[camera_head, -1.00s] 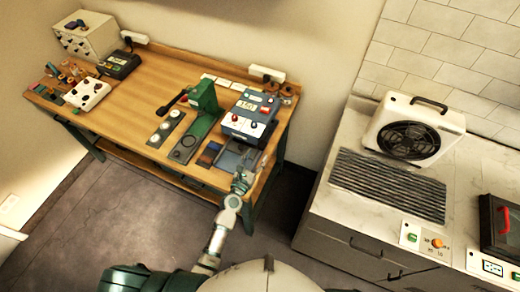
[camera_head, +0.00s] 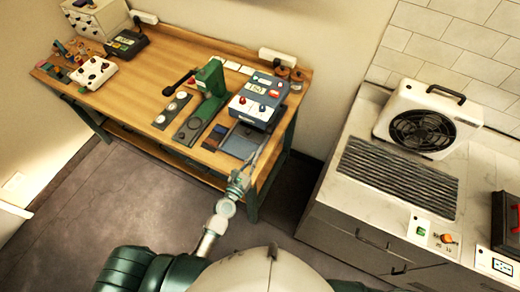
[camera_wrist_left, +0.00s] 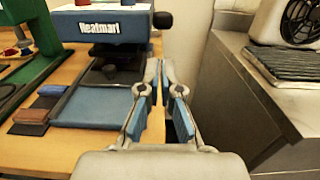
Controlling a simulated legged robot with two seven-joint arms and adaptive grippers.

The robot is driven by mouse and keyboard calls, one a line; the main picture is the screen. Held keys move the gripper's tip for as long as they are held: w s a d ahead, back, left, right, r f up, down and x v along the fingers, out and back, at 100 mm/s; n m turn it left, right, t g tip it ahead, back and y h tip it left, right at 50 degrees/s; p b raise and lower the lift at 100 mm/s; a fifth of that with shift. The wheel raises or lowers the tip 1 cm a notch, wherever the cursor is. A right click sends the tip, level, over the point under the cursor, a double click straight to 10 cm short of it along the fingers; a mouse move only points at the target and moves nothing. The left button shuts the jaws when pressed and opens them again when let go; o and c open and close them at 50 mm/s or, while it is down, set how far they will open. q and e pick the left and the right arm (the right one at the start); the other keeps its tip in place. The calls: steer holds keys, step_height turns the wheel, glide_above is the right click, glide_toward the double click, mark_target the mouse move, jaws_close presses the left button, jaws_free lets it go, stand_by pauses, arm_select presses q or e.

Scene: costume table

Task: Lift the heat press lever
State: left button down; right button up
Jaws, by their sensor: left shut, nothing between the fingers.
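In the left wrist view the heat press (camera_wrist_left: 98,27) carries the label "Heatmart", with a flat blue lower plate (camera_wrist_left: 95,107) below. A dark round knob (camera_wrist_left: 162,20), apparently the lever's end, sticks out at the press's right side. My left gripper (camera_head: 243,176) is at the bench's front edge, near the press's lower right. In the left wrist view my left gripper (camera_wrist_left: 159,72) is shut and empty, below the knob and apart from it.
A green stand (camera_head: 211,80) with a black handle is left of the press. A counter (camera_head: 345,200) with a fan unit (camera_head: 425,125) stands on the right, across a gap. The bench's middle (camera_head: 150,70) is clear.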

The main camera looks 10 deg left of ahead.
arm_select(q)
steer(key=shift+t, duration=0.4)
steer(key=f+b, duration=0.6)
steer(key=shift+w+a, duration=0.15)
steer(key=shift+a, duration=0.05)
arm_select(e)
step_height(320, 180, down, 8)
arm_select(q)
steer(key=shift+w+r, duration=0.15)
steer(key=shift+w, duration=0.05)
steer(key=p+x, duration=0.1)
steer(key=x, duration=0.8)
steer(key=shift+w+d+r+p, duration=0.15)
steer(key=shift+d+r+p, duration=0.05)
steer(key=shift+p, duration=0.15)
steer(key=r+p, duration=0.3)
steer(key=shift+w+d+r, duration=0.1)
steer(key=shift+w+r, duration=0.2)
steer(key=shift+r, duration=0.1)
arm_select(e)
step_height(320, 180, up, 5)
steer(key=shift+f, duration=0.2)
arm_select(q)
steer(key=shift+w, duration=0.1)
